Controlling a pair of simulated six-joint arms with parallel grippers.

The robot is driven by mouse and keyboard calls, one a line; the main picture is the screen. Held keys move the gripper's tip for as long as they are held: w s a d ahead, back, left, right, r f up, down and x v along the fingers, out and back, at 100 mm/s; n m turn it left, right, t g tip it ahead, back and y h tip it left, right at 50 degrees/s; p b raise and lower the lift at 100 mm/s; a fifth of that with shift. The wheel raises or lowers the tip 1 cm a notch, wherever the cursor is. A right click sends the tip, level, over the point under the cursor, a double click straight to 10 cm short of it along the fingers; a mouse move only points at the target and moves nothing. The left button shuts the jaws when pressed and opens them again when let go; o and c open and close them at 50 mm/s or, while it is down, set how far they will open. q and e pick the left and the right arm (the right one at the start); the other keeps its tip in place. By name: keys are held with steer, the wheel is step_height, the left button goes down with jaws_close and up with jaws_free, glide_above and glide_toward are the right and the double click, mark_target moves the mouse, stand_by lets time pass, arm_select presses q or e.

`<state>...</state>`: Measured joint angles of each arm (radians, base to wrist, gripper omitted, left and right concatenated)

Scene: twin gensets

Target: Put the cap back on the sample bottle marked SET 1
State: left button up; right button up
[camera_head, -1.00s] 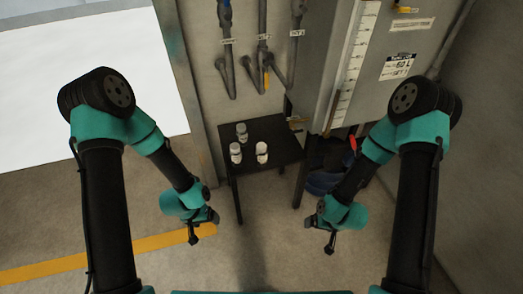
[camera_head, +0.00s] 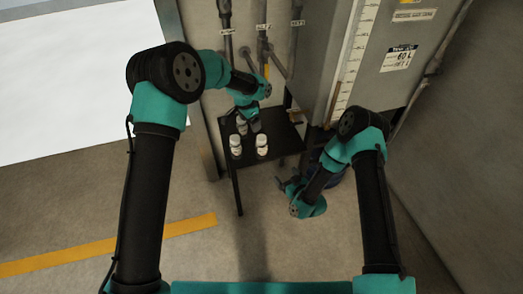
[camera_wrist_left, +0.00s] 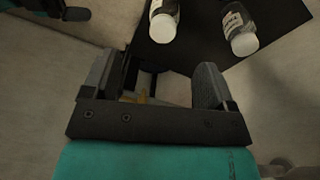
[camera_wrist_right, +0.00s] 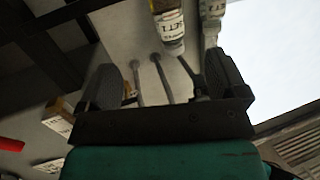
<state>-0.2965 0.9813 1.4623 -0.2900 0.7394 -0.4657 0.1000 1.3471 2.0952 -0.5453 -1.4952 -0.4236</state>
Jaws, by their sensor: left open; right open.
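Two white-topped bottles stand upright on the small black table in the head view, the left bottle (camera_head: 235,146) and the right bottle (camera_head: 262,146). In the left wrist view, two labelled bottles (camera_wrist_left: 163,22) (camera_wrist_left: 239,30) lie beyond my open, empty left gripper (camera_wrist_left: 160,64). My right gripper (camera_head: 283,184) is low at the table's front right, open and empty. I cannot make out a loose cap.
The black table (camera_head: 284,140) stands against a grey panel with pipes (camera_head: 263,35). A grey cabinet (camera_head: 398,30) with a level scale is to its right. Floor (camera_head: 260,235) in front is clear, with a yellow line (camera_head: 100,250) at left.

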mark_target(265, 152)
arm_select(q)
steer(key=shift+m+y, duration=0.3)
steer(key=shift+m, duration=0.3)
steer(key=r, duration=0.1)
steer(key=w+d+r, duration=0.1)
steer(key=r, duration=0.1)
steer(key=w+d+r, duration=0.1)
steer(key=shift+w+d+r, duration=0.2)
steer(key=shift+d+r, duration=0.05)
steer(key=shift+r, duration=0.15)
arm_select(e)
steer(key=shift+w+a+r+n+t+y, duration=0.15)
steer(key=shift+w+a+t+y, duration=0.1)
steer(key=shift+a+t, duration=0.15)
steer(key=shift+w+a+r+n+t+y, duration=0.1)
steer(key=shift+w+a+n+t+y, duration=0.05)
steer(key=shift+a+t+y, duration=0.15)
steer(key=x, duration=1.7)
steer(key=shift+w+a, duration=0.1)
steer(key=shift+w, duration=0.15)
steer(key=shift+c, duration=0.4)
